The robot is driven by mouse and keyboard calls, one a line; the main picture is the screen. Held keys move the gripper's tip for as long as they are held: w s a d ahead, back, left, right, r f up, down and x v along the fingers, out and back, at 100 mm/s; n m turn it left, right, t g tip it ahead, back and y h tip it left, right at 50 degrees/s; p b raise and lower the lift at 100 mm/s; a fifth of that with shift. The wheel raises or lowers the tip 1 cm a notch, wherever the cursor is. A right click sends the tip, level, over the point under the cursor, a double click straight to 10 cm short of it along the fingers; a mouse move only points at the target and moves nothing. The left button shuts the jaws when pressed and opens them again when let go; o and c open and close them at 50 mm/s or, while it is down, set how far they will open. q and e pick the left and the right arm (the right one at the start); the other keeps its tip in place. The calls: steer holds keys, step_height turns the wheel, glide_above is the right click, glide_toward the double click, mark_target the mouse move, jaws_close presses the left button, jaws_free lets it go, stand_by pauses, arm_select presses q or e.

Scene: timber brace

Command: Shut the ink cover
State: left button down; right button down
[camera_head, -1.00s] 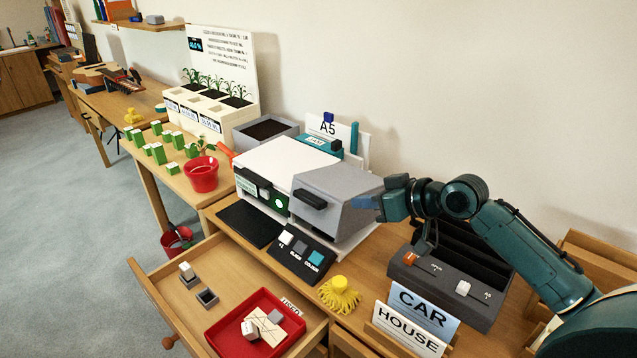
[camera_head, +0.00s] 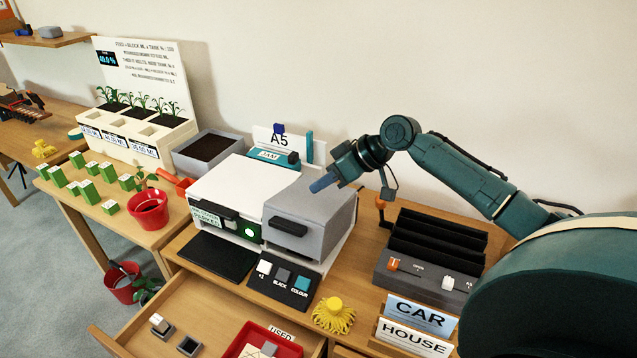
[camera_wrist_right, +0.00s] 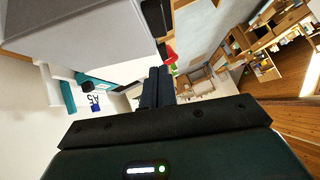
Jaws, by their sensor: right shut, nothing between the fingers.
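The printer has a white body (camera_head: 228,190) and a grey ink cover (camera_head: 318,207) on its right side, with a dark handle (camera_head: 290,228) on the front. I cannot tell how far open the cover is. My right gripper (camera_head: 318,185) is shut and empty, at the upper rear of the grey cover; whether it touches is unclear. In the right wrist view its closed fingers (camera_wrist_right: 157,88) point away from the camera, with a large grey surface (camera_wrist_right: 85,30) at upper left. My left gripper is not in view.
A button panel (camera_head: 283,283) and a yellow tassel-like item (camera_head: 334,315) lie in front of the printer. A dark grey slotted rack (camera_head: 425,255) and CAR and HOUSE signs (camera_head: 415,318) stand at right. An open drawer (camera_head: 205,320) sticks out below.

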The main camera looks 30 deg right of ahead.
steer(key=p, duration=0.1)
glide_above(309, 218)
steer(key=w+a, duration=0.2)
step_height(309, 218, down, 5)
steer(key=shift+d+r, duration=0.1)
steer(key=shift+d, duration=0.05)
steer(key=f, duration=0.2)
steer(key=shift+s+f+p, duration=0.25)
steer(key=shift+f+p, duration=0.05)
steer(key=shift+f, duration=0.05)
steer(key=shift+s+a+f, duration=0.1)
steer(key=shift+a+f, duration=0.15)
steer(key=shift+f, duration=0.25)
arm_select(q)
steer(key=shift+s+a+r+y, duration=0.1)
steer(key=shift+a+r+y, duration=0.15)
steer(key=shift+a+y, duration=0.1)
arm_select(e)
steer(key=shift+f, duration=0.15)
